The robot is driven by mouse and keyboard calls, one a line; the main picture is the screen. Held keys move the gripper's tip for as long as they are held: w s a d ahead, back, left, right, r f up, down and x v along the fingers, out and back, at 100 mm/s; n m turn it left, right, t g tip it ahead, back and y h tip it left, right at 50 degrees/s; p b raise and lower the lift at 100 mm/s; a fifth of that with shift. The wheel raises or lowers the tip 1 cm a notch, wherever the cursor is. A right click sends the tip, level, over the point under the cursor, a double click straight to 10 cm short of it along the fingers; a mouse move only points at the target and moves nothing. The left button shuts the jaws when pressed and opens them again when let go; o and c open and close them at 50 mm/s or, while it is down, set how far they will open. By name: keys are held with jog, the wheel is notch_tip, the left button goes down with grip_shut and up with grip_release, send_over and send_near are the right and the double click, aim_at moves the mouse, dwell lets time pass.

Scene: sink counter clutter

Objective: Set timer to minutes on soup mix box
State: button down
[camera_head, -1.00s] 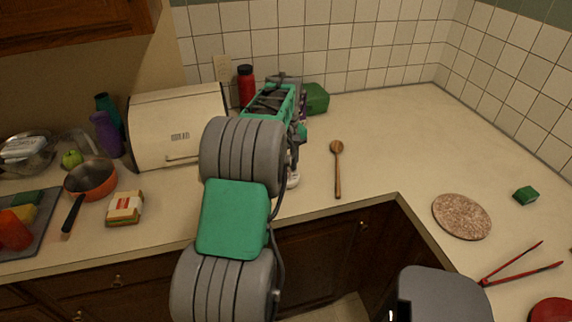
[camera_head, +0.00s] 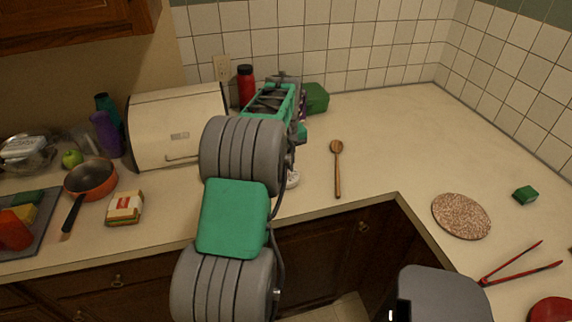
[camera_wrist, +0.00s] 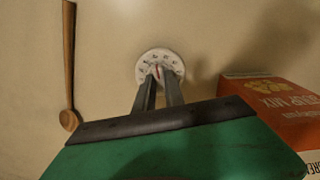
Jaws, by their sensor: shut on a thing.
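A round white kitchen timer (camera_wrist: 160,57) with dial marks and a red pointer lies on the counter in the wrist view. My gripper (camera_wrist: 160,75) is shut on the timer's central knob. In the head view only a small white edge of the timer (camera_head: 293,180) shows beside my arm. The orange soup mix box (camera_wrist: 272,103) is at the right of the wrist view, apart from the timer, its lower part cut off by my gripper body. In the head view the box is hidden behind my arm. The numbers on both are too small to read.
A wooden spoon (camera_head: 337,168) lies right of the timer in the head view. A bread box (camera_head: 150,125), a red bottle (camera_head: 246,88) and a green object (camera_head: 316,98) stand behind. A round trivet (camera_head: 461,216) and red tongs (camera_head: 515,264) lie right. Counter between spoon and trivet is clear.

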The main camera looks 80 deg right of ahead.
jog(key=c, duration=1.4)
grip_release()
notch_tip(320, 180, up, 8)
jog(key=shift+f+b, duration=0.1)
jog(key=shift+b, duration=0.4)
